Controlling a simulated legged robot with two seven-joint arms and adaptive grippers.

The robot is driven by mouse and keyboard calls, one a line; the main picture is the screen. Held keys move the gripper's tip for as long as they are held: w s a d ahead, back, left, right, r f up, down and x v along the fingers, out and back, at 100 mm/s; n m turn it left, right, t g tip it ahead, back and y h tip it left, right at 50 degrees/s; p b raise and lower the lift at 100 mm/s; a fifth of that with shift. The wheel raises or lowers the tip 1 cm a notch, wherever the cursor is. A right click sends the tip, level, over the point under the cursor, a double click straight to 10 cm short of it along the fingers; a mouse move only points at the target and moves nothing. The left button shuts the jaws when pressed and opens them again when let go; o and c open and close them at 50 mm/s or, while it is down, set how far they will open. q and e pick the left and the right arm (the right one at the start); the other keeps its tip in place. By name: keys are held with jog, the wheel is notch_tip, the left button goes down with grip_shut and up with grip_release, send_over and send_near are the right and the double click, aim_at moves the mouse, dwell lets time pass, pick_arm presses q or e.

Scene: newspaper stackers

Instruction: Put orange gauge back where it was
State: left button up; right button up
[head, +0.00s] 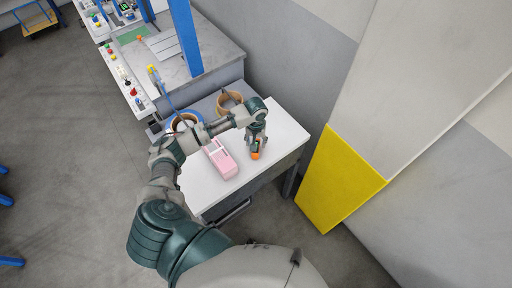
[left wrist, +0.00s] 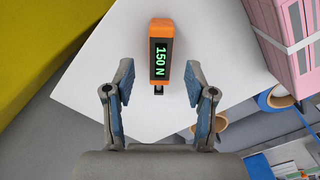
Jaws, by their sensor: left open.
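The orange gauge (head: 255,156) lies on the white table (head: 284,124). In the left wrist view the gauge (left wrist: 160,50) shows an orange body and a dark display reading 150 N in green. My left gripper (left wrist: 159,78) is open, with one blue-padded finger on each side of the gauge's near end and gaps on both sides. In the head view my left gripper (head: 257,145) points down over the gauge and hides part of it. My right gripper is in neither view.
A pink box (head: 219,160) with a white band stands on the table, left of the gauge. Brown tape (head: 230,100) and a blue roll (head: 174,126) lie behind it. A yellow wall panel (head: 338,182) is to the right. The table's front right part is clear.

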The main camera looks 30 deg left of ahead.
pick_arm(q)
notch_tip(320, 180, up, 6)
jog(key=shift+a, duration=0.15)
jog(key=shift+r, duration=0.1)
dwell(0.4)
